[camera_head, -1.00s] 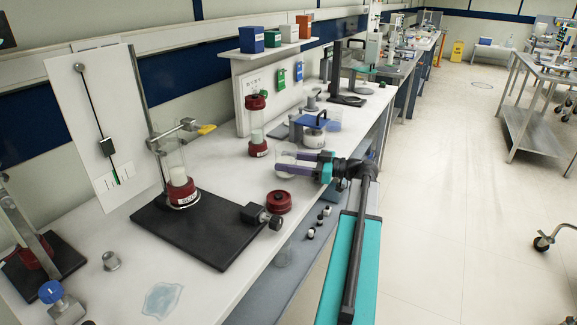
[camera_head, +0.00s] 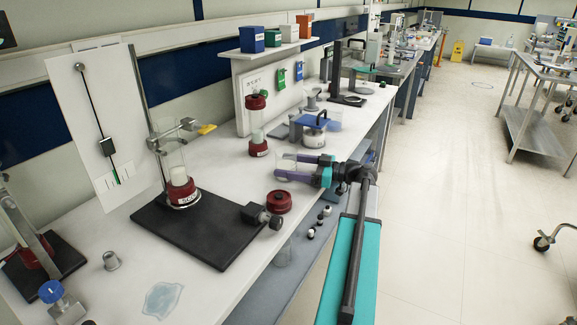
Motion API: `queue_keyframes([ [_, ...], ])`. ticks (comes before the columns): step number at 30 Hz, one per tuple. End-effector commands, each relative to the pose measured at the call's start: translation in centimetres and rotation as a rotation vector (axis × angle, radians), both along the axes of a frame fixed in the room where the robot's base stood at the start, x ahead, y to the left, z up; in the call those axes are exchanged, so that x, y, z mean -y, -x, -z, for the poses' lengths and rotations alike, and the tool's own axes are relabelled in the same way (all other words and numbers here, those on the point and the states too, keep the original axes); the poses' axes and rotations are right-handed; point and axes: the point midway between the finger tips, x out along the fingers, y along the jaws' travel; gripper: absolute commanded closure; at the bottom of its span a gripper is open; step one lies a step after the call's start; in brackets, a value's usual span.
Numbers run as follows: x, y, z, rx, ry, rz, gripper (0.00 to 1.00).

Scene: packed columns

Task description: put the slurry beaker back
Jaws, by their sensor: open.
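The slurry beaker (camera_head: 283,161), a clear glass with pale contents low down, stands near the bench's front edge, left of my arm's end. My gripper (camera_head: 288,167) reaches in from the right with its purple fingers spread, one on the near side and one toward the far side of the beaker. The jaws are open, and the near finger covers part of the glass. I cannot tell whether a finger still touches it.
A red ring-shaped cap (camera_head: 279,201) lies just in front of the beaker. A black stand base (camera_head: 208,228) carries a clamped column (camera_head: 178,170). A red-capped column (camera_head: 257,125) and a blue-topped balance or pot (camera_head: 314,130) stand behind. A puddle (camera_head: 163,298) lies at front left.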

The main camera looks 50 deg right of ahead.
Motion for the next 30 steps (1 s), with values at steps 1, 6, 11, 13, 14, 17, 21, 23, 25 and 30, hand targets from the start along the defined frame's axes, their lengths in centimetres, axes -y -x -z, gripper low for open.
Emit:
queue_keyframes([
  [1,0.0,0.0,0.0,0.0,0.0,0.0,0.29],
  [6,0.1,0.1,-0.3,0.0,0.001,0.001,0.29],
  [11,0.9,1.5,-0.3,0.0,0.0,0.002,0.29],
  [13,1.3,2.3,-0.3,0.0,0.0,0.002,0.29],
  [14,1.6,2.6,-0.3,0.0,0.0,0.003,0.29],
  [17,2.3,4.0,-0.3,0.0,0.0,0.003,0.29],
  [21,3.4,6.0,-0.3,0.0,0.0,0.003,0.29],
  [23,3.9,6.9,-0.3,0.0,0.0,0.003,0.29],
  [25,4.4,7.8,-0.3,0.0,0.0,0.002,0.29],
  [30,5.4,9.5,-0.3,0.0,0.0,0.001,0.29],
])
